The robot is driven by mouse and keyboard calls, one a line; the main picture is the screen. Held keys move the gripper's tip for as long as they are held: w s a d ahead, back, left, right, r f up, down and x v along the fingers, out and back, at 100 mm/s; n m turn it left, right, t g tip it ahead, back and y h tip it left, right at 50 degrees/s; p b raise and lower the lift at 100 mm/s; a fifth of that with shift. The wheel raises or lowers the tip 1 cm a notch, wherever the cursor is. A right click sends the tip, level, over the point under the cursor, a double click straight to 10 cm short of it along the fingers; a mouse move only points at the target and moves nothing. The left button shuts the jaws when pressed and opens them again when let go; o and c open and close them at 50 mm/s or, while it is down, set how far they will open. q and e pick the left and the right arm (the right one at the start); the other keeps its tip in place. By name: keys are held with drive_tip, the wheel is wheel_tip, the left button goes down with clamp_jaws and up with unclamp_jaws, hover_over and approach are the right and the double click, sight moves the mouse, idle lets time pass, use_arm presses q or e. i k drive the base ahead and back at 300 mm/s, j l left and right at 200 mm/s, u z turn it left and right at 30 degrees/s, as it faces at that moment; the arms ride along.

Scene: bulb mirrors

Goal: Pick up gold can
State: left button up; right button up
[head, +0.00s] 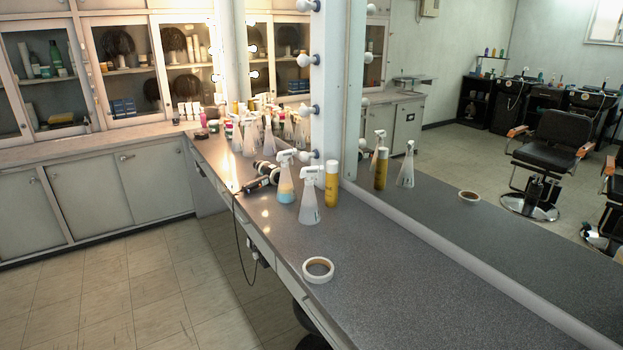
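The gold can (331,184) stands upright on the grey counter, close to the mirror. It is a tall yellow-gold cylinder with a pale top. A white-topped clear spray bottle (309,200) stands just to its left and slightly nearer. The can's reflection shows in the mirror to its right. Neither of my grippers is in the head view.
The counter (420,290) is clear at right.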

sight(332, 173)
drive_tip(key=i+j, duration=0.3)
drive_tip(key=j, duration=0.15)
drive_tip(key=i+j, duration=0.3)
drive_tip(key=j, duration=0.15)
drive_tip(key=i+j, duration=0.35)
drive_tip(key=j+u, duration=0.05)
drive_tip(key=j, duration=0.1)
